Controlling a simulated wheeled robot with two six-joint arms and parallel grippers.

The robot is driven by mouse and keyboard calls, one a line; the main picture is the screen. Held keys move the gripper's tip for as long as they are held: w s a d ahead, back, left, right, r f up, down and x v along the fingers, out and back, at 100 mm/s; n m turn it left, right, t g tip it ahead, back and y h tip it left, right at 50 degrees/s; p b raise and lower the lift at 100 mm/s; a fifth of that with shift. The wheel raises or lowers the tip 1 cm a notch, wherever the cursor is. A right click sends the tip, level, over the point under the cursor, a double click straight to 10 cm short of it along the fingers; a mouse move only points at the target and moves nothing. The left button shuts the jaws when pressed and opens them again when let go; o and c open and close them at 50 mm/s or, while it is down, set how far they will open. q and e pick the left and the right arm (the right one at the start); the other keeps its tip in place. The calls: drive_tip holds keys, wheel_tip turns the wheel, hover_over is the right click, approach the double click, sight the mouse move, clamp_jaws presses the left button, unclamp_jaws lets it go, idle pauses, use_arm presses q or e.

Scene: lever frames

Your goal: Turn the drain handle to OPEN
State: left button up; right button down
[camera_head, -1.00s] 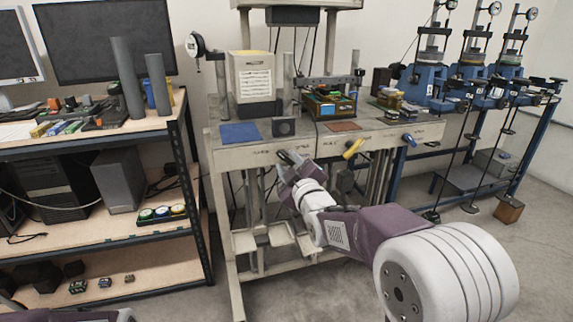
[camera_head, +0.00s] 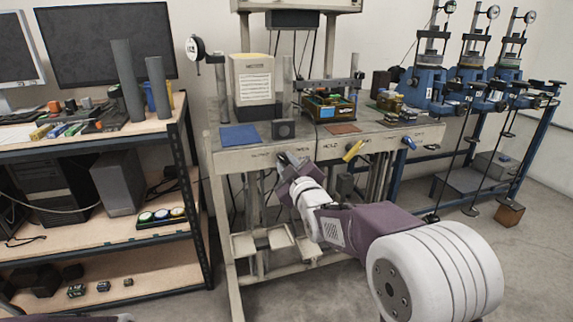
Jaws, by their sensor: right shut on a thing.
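The test bench (camera_head: 232,160) has a pale front panel with small dark labels along it, too small to read surely. My right gripper (camera_head: 288,160) is at the left part of this panel, shut on a handle there. The jaws hide nearly all of that handle, so its colour and exact angle cannot be told; by its place I take it as the drain handle. A yellow handle (camera_head: 354,151) and a blue handle (camera_head: 409,142) stick out further right on the same panel, apart from the gripper. My left gripper is out of view.
A shelf rack (camera_head: 190,185) with monitors, tubes and small parts stands at the left. Blue test stands (camera_head: 425,85) are at the right. A blue mat (camera_head: 240,134) lies on the bench top. The floor in front of the bench is open.

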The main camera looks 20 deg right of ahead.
drive_tip(key=m+b, duration=0.1)
drive_tip(key=m, duration=0.7)
drive_tip(key=shift+d+m, duration=0.1)
drive_tip(key=shift+m, duration=0.2)
drive_tip(key=m+b, duration=0.1)
drive_tip(key=m, duration=0.3)
drive_tip(key=shift+m, duration=0.3)
drive_tip(key=shift+d+m, duration=0.1)
drive_tip(key=shift+m, duration=1.7)
drive_tip(key=c, duration=1.4)
unclamp_jaws()
drive_tip(key=shift+s, duration=0.1)
